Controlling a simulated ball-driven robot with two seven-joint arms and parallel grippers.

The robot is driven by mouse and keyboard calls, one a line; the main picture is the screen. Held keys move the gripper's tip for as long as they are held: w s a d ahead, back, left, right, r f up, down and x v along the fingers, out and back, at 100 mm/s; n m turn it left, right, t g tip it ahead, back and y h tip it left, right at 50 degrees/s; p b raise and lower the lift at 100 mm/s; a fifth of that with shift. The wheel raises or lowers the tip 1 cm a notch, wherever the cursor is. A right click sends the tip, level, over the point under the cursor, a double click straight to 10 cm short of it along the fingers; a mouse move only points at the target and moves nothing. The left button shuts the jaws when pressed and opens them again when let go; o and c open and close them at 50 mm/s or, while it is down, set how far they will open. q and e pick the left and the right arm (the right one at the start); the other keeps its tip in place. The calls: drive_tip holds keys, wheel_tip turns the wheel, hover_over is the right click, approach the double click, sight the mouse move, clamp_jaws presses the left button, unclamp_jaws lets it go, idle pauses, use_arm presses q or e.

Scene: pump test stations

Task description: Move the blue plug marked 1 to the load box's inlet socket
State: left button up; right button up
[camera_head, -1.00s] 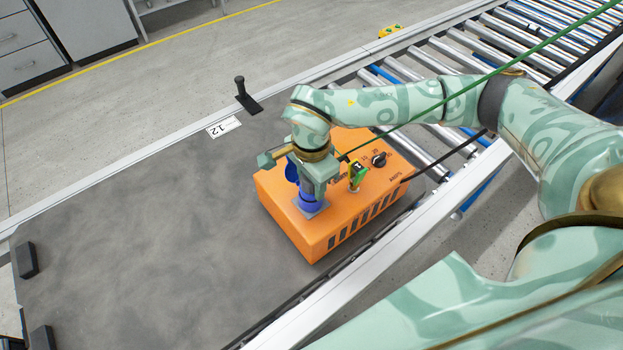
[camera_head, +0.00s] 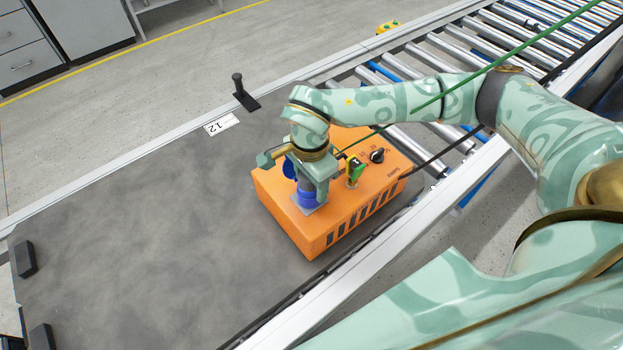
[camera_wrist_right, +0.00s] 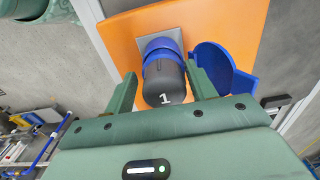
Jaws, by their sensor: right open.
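The blue plug (camera_wrist_right: 165,80), with a dark grey end marked 1, stands in a blue socket on a grey plate (camera_wrist_right: 160,38) on top of the orange load box (camera_head: 330,228). An open blue flap (camera_wrist_right: 225,72) is beside it. My right gripper (camera_wrist_right: 162,86) is open, with one finger on each side of the plug's dark end. In the head view, my right gripper (camera_head: 318,188) is above the plate and hides most of the plug. Whether the fingers touch the plug I cannot tell. My left gripper is not in view.
A green-and-yellow part (camera_head: 354,170) and a black knob (camera_head: 377,156) are on the box top near the gripper. A black post (camera_head: 241,92) and a label (camera_head: 221,124) are behind. The grey mat at left is mostly clear.

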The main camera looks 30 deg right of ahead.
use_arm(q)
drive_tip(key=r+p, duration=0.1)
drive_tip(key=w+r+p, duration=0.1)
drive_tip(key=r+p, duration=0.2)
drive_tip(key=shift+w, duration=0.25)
use_arm(e)
wheel_tip(320, 180, up, 16)
drive_tip(key=shift+r, duration=0.2)
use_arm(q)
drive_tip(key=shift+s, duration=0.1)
use_arm(e)
drive_tip(key=shift+a+f, duration=0.1)
